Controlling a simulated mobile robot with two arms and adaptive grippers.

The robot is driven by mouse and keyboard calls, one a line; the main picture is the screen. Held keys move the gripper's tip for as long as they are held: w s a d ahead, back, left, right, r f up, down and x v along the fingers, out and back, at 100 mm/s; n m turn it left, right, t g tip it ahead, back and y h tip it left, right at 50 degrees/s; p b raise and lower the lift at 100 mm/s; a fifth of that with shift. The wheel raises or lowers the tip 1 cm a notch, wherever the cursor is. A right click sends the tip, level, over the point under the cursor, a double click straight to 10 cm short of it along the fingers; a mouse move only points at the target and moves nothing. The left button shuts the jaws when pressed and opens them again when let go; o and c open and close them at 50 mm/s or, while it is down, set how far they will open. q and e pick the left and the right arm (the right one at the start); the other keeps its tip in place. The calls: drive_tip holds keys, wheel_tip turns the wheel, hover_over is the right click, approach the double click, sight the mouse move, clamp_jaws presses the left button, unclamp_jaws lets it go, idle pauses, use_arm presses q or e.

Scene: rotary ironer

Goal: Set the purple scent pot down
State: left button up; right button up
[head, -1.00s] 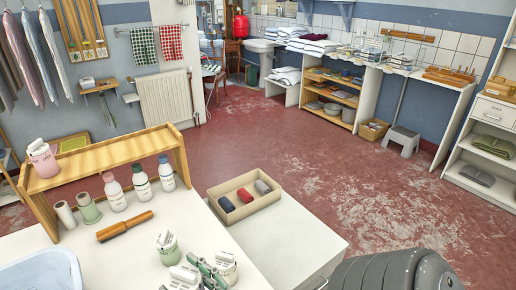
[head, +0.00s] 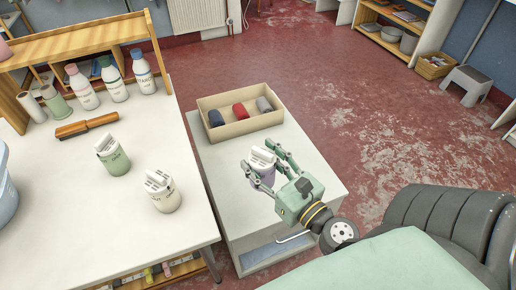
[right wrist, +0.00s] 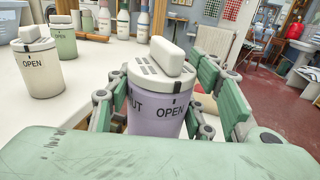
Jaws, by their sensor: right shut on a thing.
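The purple scent pot (head: 262,172) has a white slotted lid and stands upright between the fingers of my right gripper (head: 262,166). The right gripper is shut on it, with a green finger on each side. In the right wrist view the pot (right wrist: 158,112) fills the middle, and the gripper's fingers (right wrist: 165,105) flank it. In the head view the pot is over the lower white cabinet top (head: 222,165), in front of the cardboard box. Its base is partly hidden, and I cannot tell whether it touches the top. My left gripper is not in view.
A cream pot (head: 163,195) and a green pot (head: 113,158) stand on the white table (head: 60,200) at left. The box (head: 240,125) with rolled cloths sits behind the purple pot. Bare cabinet top lies around the gripper.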

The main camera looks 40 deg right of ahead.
drive_tip(key=d+f+b, duration=0.5)
drive_tip(key=f+b, duration=0.1)
drive_tip(key=f, duration=0.3)
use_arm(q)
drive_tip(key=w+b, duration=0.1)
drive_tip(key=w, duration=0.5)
use_arm(e)
drive_tip(key=w+f+b, duration=0.1)
drive_tip(key=w+f, duration=0.2)
drive_tip(key=w, duration=0.1)
drive_tip(key=w+f+b, duration=0.2)
drive_tip(key=w+f, duration=0.2)
drive_tip(key=w+f+b, duration=0.1)
drive_tip(key=w+f, duration=0.2)
drive_tip(key=w, duration=0.1)
drive_tip(key=shift+w+a+f, duration=0.15)
drive_tip(key=shift+f, duration=0.25)
use_arm(q)
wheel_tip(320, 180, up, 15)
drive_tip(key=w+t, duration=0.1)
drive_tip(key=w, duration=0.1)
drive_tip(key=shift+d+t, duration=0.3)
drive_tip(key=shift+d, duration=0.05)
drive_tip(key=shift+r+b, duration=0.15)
drive_tip(key=shift+b, duration=0.15)
use_arm(e)
drive_tip(key=shift+f, duration=0.1)
